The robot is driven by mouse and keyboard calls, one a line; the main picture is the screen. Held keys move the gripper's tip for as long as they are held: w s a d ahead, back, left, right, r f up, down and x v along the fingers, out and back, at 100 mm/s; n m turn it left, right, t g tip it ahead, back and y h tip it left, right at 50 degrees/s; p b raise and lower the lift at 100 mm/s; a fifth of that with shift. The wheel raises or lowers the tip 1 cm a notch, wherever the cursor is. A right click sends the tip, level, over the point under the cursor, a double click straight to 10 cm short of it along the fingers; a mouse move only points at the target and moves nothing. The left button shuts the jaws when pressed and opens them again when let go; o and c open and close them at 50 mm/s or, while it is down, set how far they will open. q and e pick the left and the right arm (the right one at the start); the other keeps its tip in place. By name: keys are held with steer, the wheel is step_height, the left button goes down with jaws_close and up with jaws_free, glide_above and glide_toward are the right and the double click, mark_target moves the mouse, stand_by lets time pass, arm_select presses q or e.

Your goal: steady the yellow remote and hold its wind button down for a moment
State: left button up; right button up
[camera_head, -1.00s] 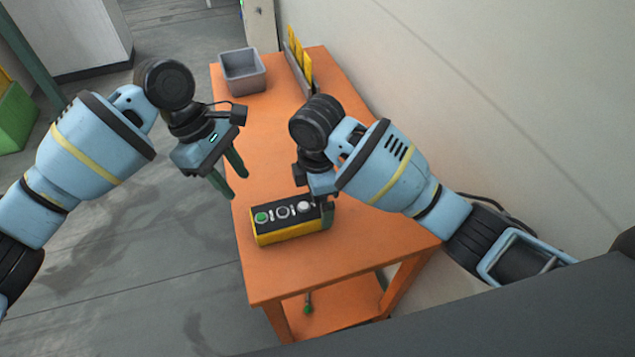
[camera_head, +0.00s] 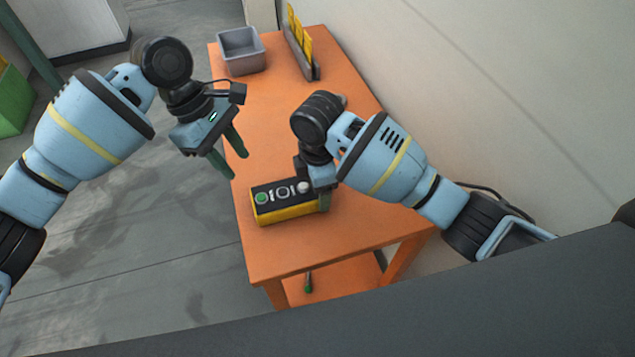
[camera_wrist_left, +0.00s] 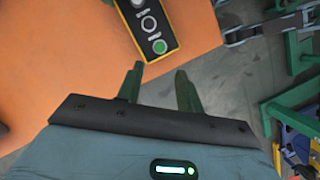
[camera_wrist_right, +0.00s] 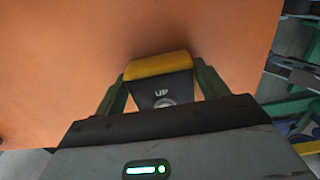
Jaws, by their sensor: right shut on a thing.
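The yellow remote (camera_head: 288,215) lies on the orange table with its black button face up. A green button (camera_head: 262,198), a dark middle button and a pale button (camera_head: 304,187) show in a row. My right gripper (camera_head: 325,200) is shut on the remote's right end; the right wrist view shows its fingers either side of the yellow end (camera_wrist_right: 158,66), by an "UP" label. My left gripper (camera_head: 237,167) is open and empty, beyond the table's left edge and apart from the remote. The left wrist view shows the remote (camera_wrist_left: 178,48) ahead of the fingertips, green button nearest.
The orange table (camera_head: 330,235) is mostly clear around the remote. A grey bin (camera_head: 241,52) and a rack with yellow cards (camera_head: 300,42) stand at its far end. A wall runs along the right side. Open floor lies to the left.

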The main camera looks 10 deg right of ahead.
arm_select(q)
jaws_close()
stand_by(1.6)
